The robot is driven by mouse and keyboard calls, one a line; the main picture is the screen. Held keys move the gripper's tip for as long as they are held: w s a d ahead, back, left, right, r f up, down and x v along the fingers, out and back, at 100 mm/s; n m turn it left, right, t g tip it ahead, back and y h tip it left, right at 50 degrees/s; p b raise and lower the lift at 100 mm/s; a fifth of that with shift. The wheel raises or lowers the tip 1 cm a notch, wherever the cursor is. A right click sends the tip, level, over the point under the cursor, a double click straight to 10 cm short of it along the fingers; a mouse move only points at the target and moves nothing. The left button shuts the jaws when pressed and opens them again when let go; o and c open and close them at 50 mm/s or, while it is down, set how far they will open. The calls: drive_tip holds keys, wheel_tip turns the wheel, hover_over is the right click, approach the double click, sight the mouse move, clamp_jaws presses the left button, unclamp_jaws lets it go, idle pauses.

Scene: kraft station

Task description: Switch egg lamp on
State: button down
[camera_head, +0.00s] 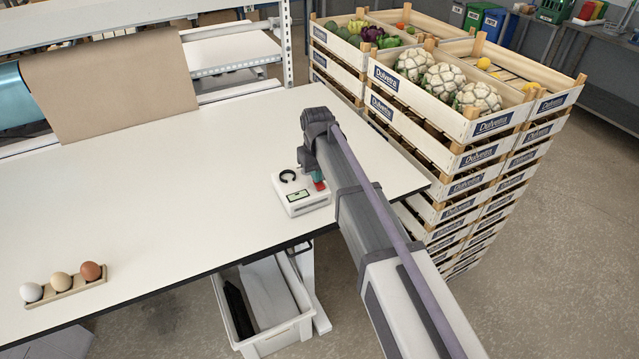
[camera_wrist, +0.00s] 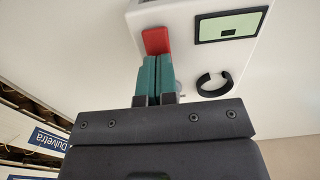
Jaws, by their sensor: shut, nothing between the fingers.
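The egg lamp (camera_head: 301,196) is a small white box on the right part of the white table, with a black open ring (camera_head: 287,176) and a green display (camera_head: 298,195) on top. Its red switch (camera_wrist: 156,41) shows beside the display (camera_wrist: 231,26) in the wrist view. My gripper (camera_head: 319,177) is over the lamp's right side. Its teal fingers (camera_wrist: 158,75) are closed together and empty, with their tips at the edge of the red switch. I cannot tell whether they touch or press it. The ring also shows in the wrist view (camera_wrist: 214,84).
Stacked produce crates (camera_head: 463,133) stand close on the right. A kraft paper roll (camera_head: 110,85) is at the back. The middle of the table (camera_head: 170,180) is clear.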

wheel_tip(320, 180, up, 7)
drive_tip(key=p, duration=0.6)
drive_tip(key=shift+f, duration=0.2)
drive_tip(key=s+d+f+m+b, duration=0.2)
drive_tip(key=s+d+f+b, duration=0.1)
drive_tip(key=s+d, duration=0.7)
drive_tip(key=s+d+f+m+b, duration=0.3)
drive_tip(key=s+d, duration=0.7)
drive_tip(key=s, duration=0.3)
drive_tip(key=shift+s+f+m, duration=0.2)
drive_tip(key=shift+s+m, duration=0.05)
drive_tip(key=shift+m, duration=0.05)
